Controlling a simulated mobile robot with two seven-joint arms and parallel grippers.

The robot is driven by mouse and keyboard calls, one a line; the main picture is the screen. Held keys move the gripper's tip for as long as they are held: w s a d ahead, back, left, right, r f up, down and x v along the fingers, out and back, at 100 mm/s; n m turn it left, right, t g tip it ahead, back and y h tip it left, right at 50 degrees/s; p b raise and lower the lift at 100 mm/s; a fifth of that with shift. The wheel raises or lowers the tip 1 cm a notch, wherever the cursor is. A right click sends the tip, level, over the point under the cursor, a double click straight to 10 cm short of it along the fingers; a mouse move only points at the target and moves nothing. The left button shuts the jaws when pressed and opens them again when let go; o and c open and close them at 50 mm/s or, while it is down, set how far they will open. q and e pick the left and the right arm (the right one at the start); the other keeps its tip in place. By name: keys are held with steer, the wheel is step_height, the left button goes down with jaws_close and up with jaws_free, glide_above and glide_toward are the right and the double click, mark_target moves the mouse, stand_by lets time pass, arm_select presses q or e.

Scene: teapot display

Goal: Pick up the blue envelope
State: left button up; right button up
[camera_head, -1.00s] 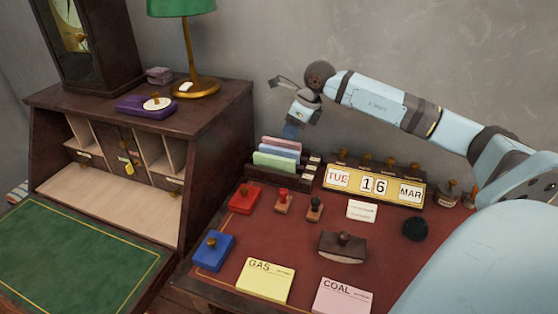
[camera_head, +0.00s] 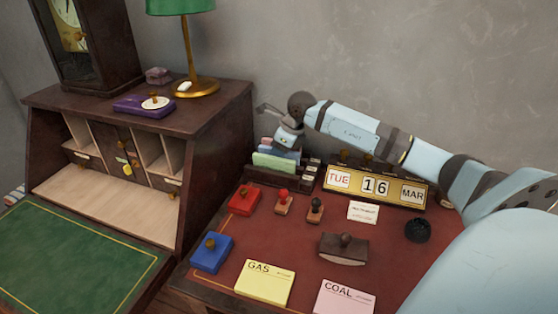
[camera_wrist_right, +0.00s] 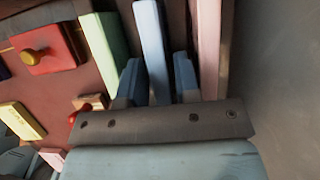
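The blue envelope (camera_wrist_right: 150,32) stands upright in the dark letter rack (camera_head: 262,180), between the green envelope (camera_wrist_right: 102,42) and the pink envelope (camera_wrist_right: 208,45). In the head view it is mostly hidden behind the green envelope (camera_head: 274,162) and my right gripper (camera_head: 285,145). My right gripper is open, with its fingers pointing into the rack. In the wrist view its two blue fingers (camera_wrist_right: 159,78) lie on either side of the blue envelope's face lines, close to it. Whether they touch it I cannot tell. My left gripper is not in view.
A calendar (camera_head: 375,187) stands right of the rack. Stamps (camera_head: 315,209), a red box (camera_head: 244,200), a blue box (camera_head: 212,253) and a blotter (camera_head: 343,248) lie on the red desk top. The wooden bureau (camera_head: 205,150) stands close on the left, the wall behind.

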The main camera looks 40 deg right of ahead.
jaws_close()
steer(key=shift+r, duration=0.1)
stand_by(0.3)
steer(key=shift+r, duration=0.25)
arm_select(q)
steer(key=p, duration=0.1)
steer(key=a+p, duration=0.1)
steer(key=p, duration=0.1)
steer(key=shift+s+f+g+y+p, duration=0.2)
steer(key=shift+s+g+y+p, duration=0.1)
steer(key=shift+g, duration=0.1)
arm_select(e)
step_height(320, 180, up, 19)
steer(key=shift+r, duration=0.15)
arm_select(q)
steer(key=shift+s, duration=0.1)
arm_select(e)
steer(key=shift+s, duration=0.1)
